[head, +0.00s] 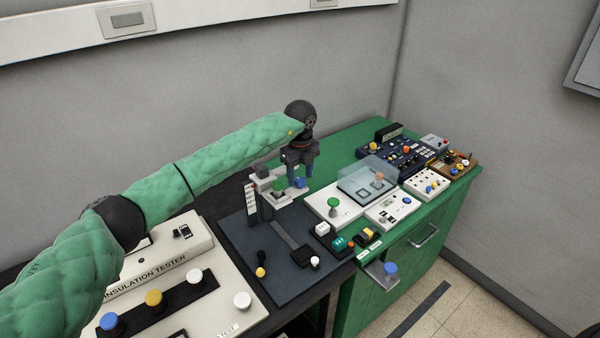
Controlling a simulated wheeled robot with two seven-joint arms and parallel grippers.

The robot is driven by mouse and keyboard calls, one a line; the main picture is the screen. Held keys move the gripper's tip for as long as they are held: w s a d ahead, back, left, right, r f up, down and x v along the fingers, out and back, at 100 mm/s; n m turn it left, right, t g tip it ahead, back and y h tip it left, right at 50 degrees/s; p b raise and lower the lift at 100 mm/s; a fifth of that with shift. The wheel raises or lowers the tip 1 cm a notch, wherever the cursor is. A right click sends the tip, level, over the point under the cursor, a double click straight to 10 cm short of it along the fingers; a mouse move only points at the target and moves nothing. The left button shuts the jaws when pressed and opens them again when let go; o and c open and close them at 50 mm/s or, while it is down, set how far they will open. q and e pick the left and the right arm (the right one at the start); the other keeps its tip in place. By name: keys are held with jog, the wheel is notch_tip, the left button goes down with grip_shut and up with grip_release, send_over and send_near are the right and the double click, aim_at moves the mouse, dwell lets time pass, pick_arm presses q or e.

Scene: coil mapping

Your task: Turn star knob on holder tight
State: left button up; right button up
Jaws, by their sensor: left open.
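A grey holder (290,195) sits on a stand at the back of the dark base plate (240,240). The holder carries a green knob (278,185) and a blue knob (299,183); at this size I cannot tell which one is star-shaped. My left gripper (301,175) points down over the holder with its blue fingers apart. Its fingertips are close to the blue knob, and I cannot tell whether they touch it. The fingers partly hide the holder's back. My right gripper is not in view.
The insulation tester (165,270) with coloured knobs stands at the left front. A clear cover (367,180), a white panel with a green button (333,205) and several control boxes (405,148) fill the green bench to the right. A tray with a blue knob (390,269) juts out in front.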

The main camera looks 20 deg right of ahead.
pick_arm(q)
jog(key=shift+f, duration=0.45)
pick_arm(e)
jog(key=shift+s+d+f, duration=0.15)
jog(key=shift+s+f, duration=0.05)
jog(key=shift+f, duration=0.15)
pick_arm(q)
jog(key=c, duration=0.9)
jog(key=shift+c, duration=0.3)
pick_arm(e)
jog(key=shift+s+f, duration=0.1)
